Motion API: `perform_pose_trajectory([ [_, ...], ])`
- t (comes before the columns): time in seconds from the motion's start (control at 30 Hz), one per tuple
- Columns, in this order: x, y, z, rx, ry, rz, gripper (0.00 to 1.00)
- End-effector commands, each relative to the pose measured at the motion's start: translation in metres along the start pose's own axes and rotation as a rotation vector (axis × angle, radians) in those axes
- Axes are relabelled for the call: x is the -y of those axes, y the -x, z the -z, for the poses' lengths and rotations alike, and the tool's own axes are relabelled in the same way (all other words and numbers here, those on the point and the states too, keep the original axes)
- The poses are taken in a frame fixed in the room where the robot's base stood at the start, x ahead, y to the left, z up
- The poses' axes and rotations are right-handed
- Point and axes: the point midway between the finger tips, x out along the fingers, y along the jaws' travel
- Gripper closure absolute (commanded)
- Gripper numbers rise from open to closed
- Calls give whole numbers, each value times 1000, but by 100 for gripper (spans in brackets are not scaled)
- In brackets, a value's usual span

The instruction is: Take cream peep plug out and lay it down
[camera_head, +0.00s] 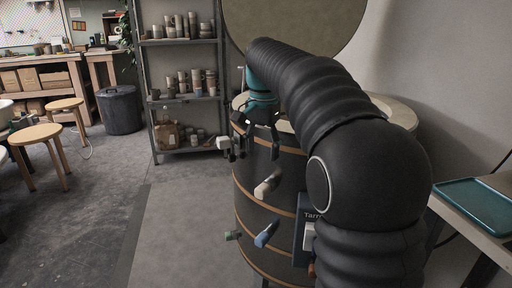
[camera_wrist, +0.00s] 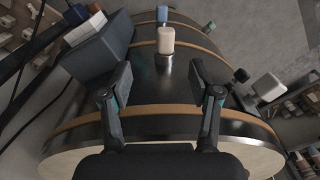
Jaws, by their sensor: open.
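The cream peep plug (camera_head: 268,184) sticks out from the side of the dark, round kiln (camera_head: 262,214). It also shows in the wrist view (camera_wrist: 166,40), seated in a dark collar straight ahead between my fingers. My gripper (camera_head: 254,154) is above it in the head view, beside the kiln's upper wall. In the wrist view my gripper (camera_wrist: 161,72) is open and empty, its two fingers spread wide. The plug appears beyond the fingertips, and no contact shows.
A blue plug (camera_head: 266,235) and a green plug (camera_head: 232,235) stick out lower on the kiln. A pale block-like part (camera_head: 223,143) projects at the upper left. A grey control box (camera_wrist: 98,48) stands beside the fingers. A teal tray (camera_head: 474,205) lies on the right-hand table.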

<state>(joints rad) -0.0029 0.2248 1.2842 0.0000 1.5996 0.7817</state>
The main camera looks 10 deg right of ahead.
Motion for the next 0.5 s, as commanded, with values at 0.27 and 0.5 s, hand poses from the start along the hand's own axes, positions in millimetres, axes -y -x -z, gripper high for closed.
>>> perform_pose_trajectory([
  [0.27,14,-9,14,24,-60,-25,38],
  [0.5,12,-40,13,25,-60,-26,38],
])
